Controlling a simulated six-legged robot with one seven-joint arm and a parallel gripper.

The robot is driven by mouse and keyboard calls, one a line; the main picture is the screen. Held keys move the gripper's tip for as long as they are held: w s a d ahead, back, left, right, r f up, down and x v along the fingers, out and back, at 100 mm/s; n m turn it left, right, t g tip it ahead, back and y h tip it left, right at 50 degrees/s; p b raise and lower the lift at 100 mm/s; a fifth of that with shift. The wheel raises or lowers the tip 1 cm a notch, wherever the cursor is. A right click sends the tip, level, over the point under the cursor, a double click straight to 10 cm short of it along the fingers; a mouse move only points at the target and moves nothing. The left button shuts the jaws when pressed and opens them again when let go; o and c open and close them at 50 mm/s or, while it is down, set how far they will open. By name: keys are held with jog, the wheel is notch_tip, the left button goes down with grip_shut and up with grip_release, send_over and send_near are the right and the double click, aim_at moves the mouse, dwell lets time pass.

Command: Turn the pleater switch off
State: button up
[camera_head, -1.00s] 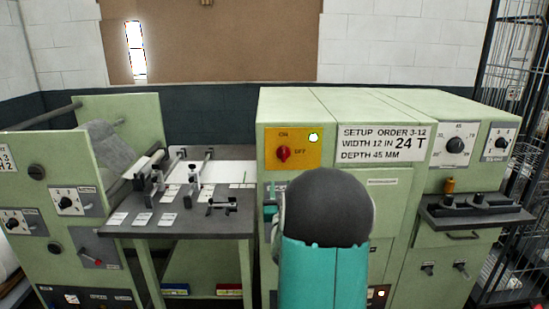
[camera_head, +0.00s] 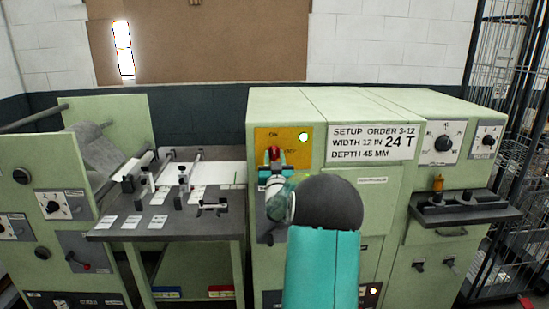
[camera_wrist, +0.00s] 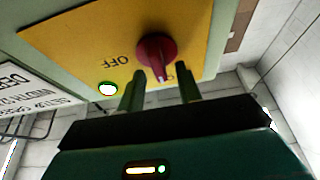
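The pleater switch is a red rotary knob (camera_head: 274,154) on a yellow plate (camera_head: 291,137) on the green cabinet's front. In the wrist view the knob (camera_wrist: 156,50) appears inverted, with its pale pointer mark towards the partly hidden ON label. The OFF label (camera_wrist: 118,61) is beside it. A green lamp (camera_head: 303,137) on the plate is lit. My gripper (camera_wrist: 160,74) is open and empty, its two fingers spread just short of the knob, one to each side. In the head view my gripper (camera_head: 272,170) partly covers the knob's lower part.
A setup sign (camera_head: 374,141) is right of the plate. Further right are a black dial (camera_head: 443,143) and a dark shelf (camera_head: 465,212) with a brass-coloured piece. A grey worktable (camera_head: 175,222) with clamps and labels stands left. A wire cage (camera_head: 500,80) is at far right.

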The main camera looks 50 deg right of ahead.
jog(key=shift+w+d+r, duration=0.1)
jog(key=shift+d, duration=0.05)
jog(key=shift+c, duration=0.4)
grip_shut()
